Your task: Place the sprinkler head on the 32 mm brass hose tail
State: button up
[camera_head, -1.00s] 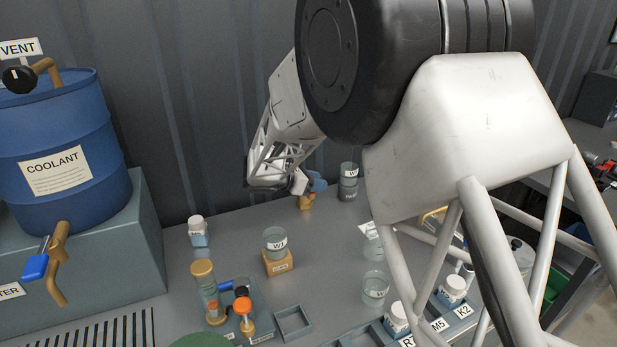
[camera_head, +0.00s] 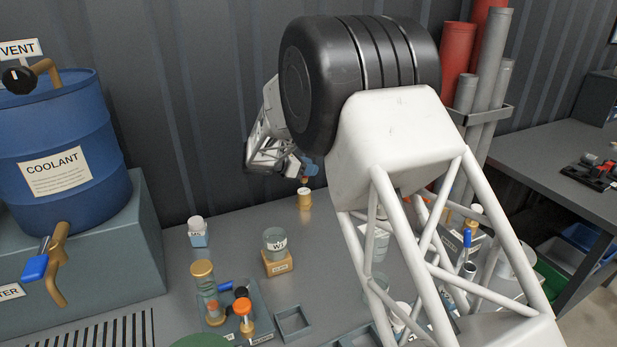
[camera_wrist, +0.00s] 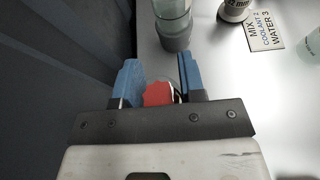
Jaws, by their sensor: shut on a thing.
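My gripper (camera_head: 303,167) is above the back of the bench near the wall. In the wrist view, its blue fingers (camera_wrist: 157,82) are shut on a small red part, the sprinkler head (camera_wrist: 158,93). Only a little of the part shows in the head view, below the fingers. A short brass fitting (camera_head: 304,199) with a pale band stands upright on the bench just below the gripper, apart from it. I take it for the hose tail, but its label is unreadable. A labelled cylinder ending in "2 mm" (camera_wrist: 236,8) is cut off in the wrist view.
The wall is close behind. My arm hides the bench's right part.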

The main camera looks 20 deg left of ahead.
dwell(0.3)
jog(key=shift+f, duration=1.75)
jog(key=shift+f, duration=0.15)
jog(key=o, duration=1)
jog(key=shift+c, duration=0.2)
jog(key=shift+s+a+r, duration=0.1)
jog(key=shift+r, duration=0.1)
jog(key=v, duration=1.1)
jog(key=shift+s+a+r, duration=0.2)
jog(key=shift+s+a, duration=0.05)
jog(key=shift+d, duration=0.15)
